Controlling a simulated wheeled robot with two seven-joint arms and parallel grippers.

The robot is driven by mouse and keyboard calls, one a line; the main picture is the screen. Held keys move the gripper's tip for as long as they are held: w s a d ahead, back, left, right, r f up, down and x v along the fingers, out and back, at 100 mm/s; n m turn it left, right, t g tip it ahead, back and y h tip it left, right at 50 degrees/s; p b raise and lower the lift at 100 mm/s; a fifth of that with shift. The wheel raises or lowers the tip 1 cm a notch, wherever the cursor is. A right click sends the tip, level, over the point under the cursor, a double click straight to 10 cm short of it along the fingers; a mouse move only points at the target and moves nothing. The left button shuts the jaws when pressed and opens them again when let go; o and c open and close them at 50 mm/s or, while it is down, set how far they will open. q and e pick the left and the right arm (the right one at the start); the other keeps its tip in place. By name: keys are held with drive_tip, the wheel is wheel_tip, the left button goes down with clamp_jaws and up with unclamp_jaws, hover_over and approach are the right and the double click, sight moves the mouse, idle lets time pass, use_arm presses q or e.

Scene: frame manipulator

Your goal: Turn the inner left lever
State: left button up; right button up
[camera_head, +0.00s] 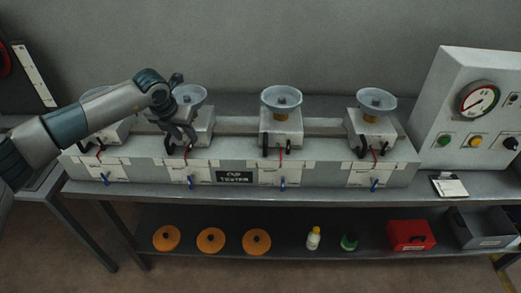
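The long grey tester bench (236,177) carries four stations in a row. Each has a small blue lever on its front face; the second from the left, the inner left one (190,183), hangs down below a white plate. My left arm comes in from the left, and my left gripper (178,141) points down in front of the second station's white box (204,128). It is above the blue lever and apart from it, close to a black handle on that box. Its fingers are small and dark, so I cannot tell their opening. My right gripper is out of view.
The other blue levers are at the outer left (106,179), inner right (283,184) and outer right (374,184). A control panel with a gauge (479,100) stands at the right. The lower shelf holds orange discs (211,240), two bottles and a red box (411,236).

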use_arm(q)
drive_tip(key=b+v, duration=0.5)
drive_tip(key=v, duration=0.7)
drive_tip(key=s+d+f+m+g+h, duration=0.1)
drive_tip(key=s+d+h, duration=0.2)
drive_tip(key=d, duration=0.5)
drive_tip(key=s+d+g+h, duration=0.1)
drive_tip(key=s+d+h, duration=0.3)
drive_tip(key=d, duration=0.4)
drive_tip(key=s+d+f+m+g+h, duration=0.1)
drive_tip(key=s+d+h, duration=0.2)
drive_tip(key=d, duration=0.5)
drive_tip(key=shift+s+d+f+m+h, duration=0.15)
drive_tip(key=shift+s+f+m+h, duration=0.15)
drive_tip(key=shift+h, duration=0.2)
drive_tip(key=shift+d, duration=0.1)
